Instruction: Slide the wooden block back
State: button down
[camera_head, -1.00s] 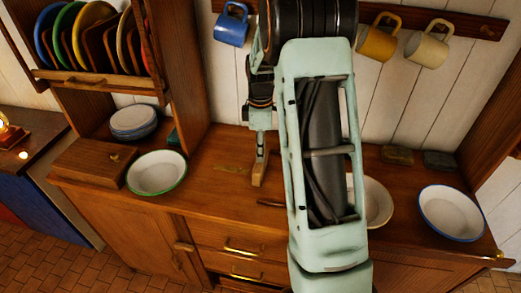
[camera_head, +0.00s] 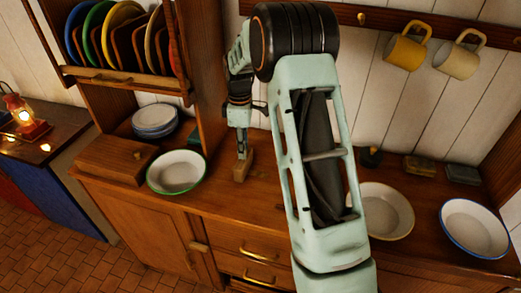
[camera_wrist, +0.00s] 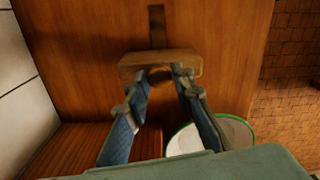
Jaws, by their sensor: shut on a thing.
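The wooden block (camera_head: 240,168) stands on the brown wooden counter (camera_head: 225,201), right of the green-rimmed bowl (camera_head: 177,171). My gripper (camera_head: 242,154) points down onto it and is shut on its upper part. In the wrist view the block (camera_wrist: 186,63) lies crosswise at the fingertips of my gripper (camera_wrist: 160,73). A dark narrow strip (camera_wrist: 157,25) in the counter runs away from the block on the side opposite the bowl. The fingers hide part of the block.
The green-rimmed bowl is close left of the block. A wooden box (camera_head: 115,160) and stacked plates (camera_head: 155,119) stand further left. A cream bowl (camera_head: 385,212) and a blue-rimmed bowl (camera_head: 474,228) stand right of my arm. Mugs (camera_head: 406,52) hang on the wall behind.

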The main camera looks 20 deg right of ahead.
jog(key=shift+w+a+r, duration=0.1)
jog(key=shift+w+a, duration=0.35)
jog(key=shift+a, duration=0.25)
jog(key=shift+w+a, duration=0.45)
jog(key=shift+a, duration=0.2)
jog(key=c, duration=1.7)
grip_release()
jog(key=shift+a, duration=0.1)
jog(key=shift+o, duration=0.2)
notch_tip(320, 180, up, 12)
